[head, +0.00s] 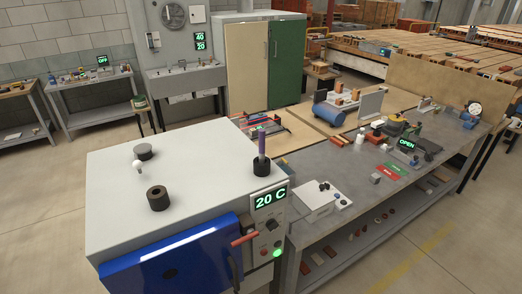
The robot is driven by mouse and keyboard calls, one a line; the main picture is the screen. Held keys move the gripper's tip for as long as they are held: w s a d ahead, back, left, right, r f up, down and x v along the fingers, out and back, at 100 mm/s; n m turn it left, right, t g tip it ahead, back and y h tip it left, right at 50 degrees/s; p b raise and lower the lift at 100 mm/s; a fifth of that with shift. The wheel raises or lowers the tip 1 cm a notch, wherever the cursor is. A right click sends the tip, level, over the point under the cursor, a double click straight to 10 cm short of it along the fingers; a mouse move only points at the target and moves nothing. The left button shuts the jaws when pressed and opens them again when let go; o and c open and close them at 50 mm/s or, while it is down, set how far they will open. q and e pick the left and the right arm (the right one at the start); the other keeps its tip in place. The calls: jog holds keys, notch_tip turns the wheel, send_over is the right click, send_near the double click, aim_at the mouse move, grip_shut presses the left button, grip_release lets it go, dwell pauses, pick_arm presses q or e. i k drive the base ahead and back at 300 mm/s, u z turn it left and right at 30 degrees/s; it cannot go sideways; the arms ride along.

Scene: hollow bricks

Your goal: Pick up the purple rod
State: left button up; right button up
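The purple rod (262,144) stands upright at the right back corner of the white oven-like cabinet's top (205,165). Its lower end is in or behind a short black cylindrical holder (262,168), so its bottom is hidden. Neither of my grippers shows in the head view, and nothing is touching the rod.
A black hollow cylinder (157,198), a dark disc (144,151) and a small white ball-topped piece (138,166) stand on the cabinet top. A blue door (175,268) and a "20 C" display (270,199) are on its front. A cluttered grey workbench (335,228) adjoins at right.

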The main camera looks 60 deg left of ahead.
aim_at(262, 132)
jog(key=u, duration=1.8)
